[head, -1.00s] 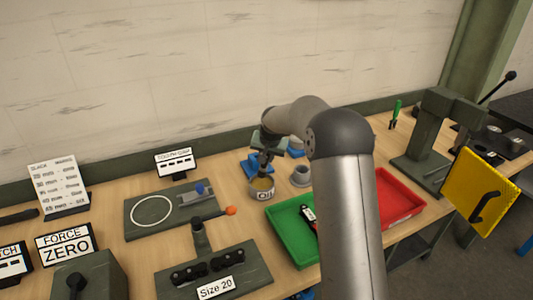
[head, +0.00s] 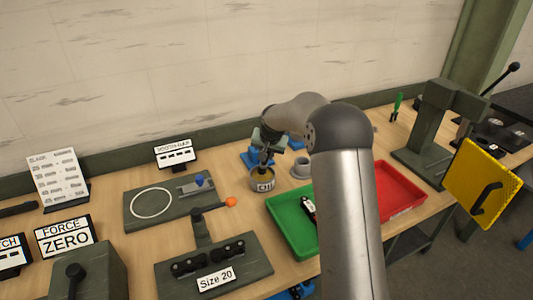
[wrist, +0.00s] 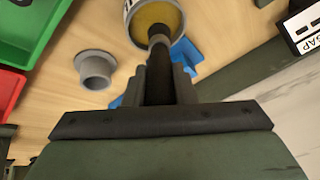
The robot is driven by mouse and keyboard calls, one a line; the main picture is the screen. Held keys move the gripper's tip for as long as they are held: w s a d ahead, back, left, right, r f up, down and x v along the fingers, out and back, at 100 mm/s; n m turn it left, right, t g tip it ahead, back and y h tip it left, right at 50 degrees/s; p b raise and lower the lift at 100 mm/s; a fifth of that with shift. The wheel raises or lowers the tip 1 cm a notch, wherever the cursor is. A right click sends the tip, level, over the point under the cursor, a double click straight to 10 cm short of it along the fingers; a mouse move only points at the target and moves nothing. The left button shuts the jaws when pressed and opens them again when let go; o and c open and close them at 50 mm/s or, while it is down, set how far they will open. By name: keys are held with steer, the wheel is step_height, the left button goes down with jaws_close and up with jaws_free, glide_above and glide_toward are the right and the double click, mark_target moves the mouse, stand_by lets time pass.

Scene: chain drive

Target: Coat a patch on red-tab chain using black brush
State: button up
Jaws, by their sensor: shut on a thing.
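My gripper (head: 266,148) is shut on the black brush (wrist: 160,75), which points down. In the wrist view the brush's lower end is at the mouth of the oil pot (wrist: 141,40), over its yellow oil; I cannot tell how deep it reaches. In the head view the pot, labelled OIL (head: 263,184), stands on the table under my gripper. A dark chain-like piece with a white label (head: 308,207) lies in the green tray, partly hidden by my arm. No red tab shows clearly on it now.
A grey flanged cup (head: 301,168) stands right of the pot, near blue parts (head: 252,157). The green tray (head: 284,215) and red tray (head: 400,188) lie to the right. A Size 20 fixture (head: 250,270) and a plate with a white ring (head: 133,216) are to the left.

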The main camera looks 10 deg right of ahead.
steer(key=shift+f+b, duration=0.85)
steer(key=shift+f, duration=0.05)
stand_by(1.9)
steer(key=shift+r+p, duration=1.75)
steer(key=shift+r, duration=1.85)
